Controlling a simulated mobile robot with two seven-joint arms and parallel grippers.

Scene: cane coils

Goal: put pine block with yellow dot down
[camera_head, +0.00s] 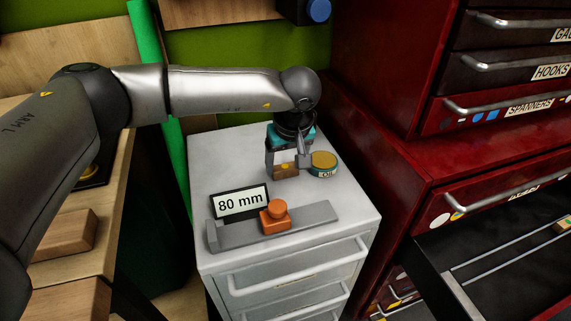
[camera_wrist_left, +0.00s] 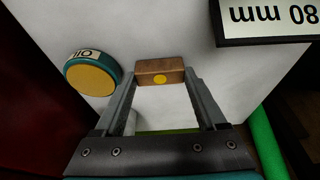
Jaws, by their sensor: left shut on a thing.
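The pine block with the yellow dot (camera_head: 286,171) is between the fingertips of my left gripper (camera_head: 283,167), over the back part of the white cabinet's top (camera_head: 225,160). In the left wrist view the block (camera_wrist_left: 149,72) sits across the tips of the two grey fingers (camera_wrist_left: 160,80), its yellow dot facing the camera. My left gripper is shut on it. The block is at or very close to the cabinet top; I cannot tell if it touches. My right gripper is not in view.
A teal oil tin (camera_head: 323,165) stands just right of the block. An "80 mm" sign (camera_head: 240,202) and a grey rail with an orange slider (camera_head: 275,216) lie in front. A red drawer cabinet (camera_head: 395,160) rises at the right, one drawer (camera_head: 500,262) open.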

